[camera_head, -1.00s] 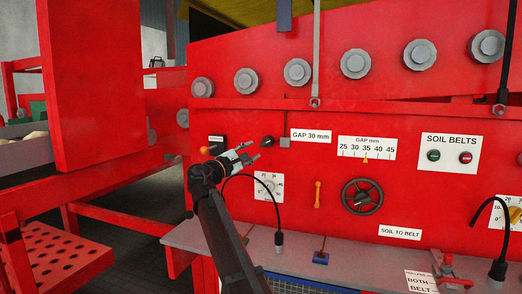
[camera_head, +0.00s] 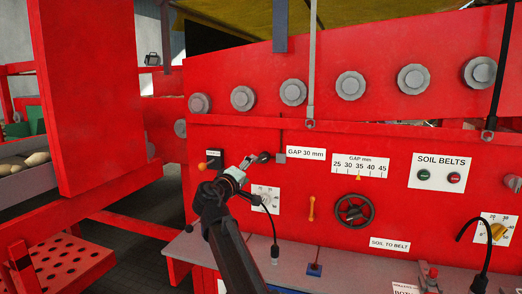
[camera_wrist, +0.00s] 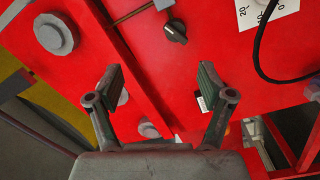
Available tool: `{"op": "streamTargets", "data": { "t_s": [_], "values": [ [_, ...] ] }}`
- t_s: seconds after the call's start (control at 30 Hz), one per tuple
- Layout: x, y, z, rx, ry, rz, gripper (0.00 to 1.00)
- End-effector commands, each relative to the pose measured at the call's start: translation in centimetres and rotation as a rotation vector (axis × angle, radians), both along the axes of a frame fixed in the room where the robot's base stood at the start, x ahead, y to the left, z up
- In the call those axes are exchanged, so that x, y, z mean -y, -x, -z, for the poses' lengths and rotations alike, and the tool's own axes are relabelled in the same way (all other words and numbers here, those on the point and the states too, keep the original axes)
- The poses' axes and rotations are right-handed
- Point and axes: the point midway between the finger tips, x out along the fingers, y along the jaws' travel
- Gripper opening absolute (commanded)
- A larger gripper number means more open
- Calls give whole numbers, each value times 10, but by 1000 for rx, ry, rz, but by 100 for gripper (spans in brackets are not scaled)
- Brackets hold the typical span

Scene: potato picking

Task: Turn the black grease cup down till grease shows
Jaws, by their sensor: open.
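A black round knob-like part (camera_head: 264,157), which looks like the grease cup, is on the red machine panel, left of the "GAP 30 mm" label. In the wrist view the black cup (camera_wrist: 174,32) shows whole, with a pale mark on its face. My gripper (camera_head: 251,161) is just left of it in the head view. In the wrist view my gripper (camera_wrist: 162,76) is open and empty. The cup lies beyond its fingertips, near the top of the picture, not between the fingers. No grease can be made out.
A dial plate (camera_head: 265,198), an orange lever (camera_head: 311,208) and a black handwheel (camera_head: 354,210) sit below on the panel. An orange knob (camera_head: 203,166) is to the left. A grey ledge (camera_head: 335,262) runs along the bottom. A black cable (camera_wrist: 262,58) hangs near the dial.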

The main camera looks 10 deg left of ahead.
Motion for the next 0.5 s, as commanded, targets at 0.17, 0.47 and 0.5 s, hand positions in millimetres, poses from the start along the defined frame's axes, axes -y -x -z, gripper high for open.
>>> {"op": "streamTargets", "data": {
  "t_s": [0.17, 0.47, 0.5],
  "values": [
    [-6, 10, 12, 83, -379, -81, 80],
    [-13, 5, 11, 146, -632, -113, 80],
    [-12, 3, 11, 147, -636, -112, 80]
  ]
}}
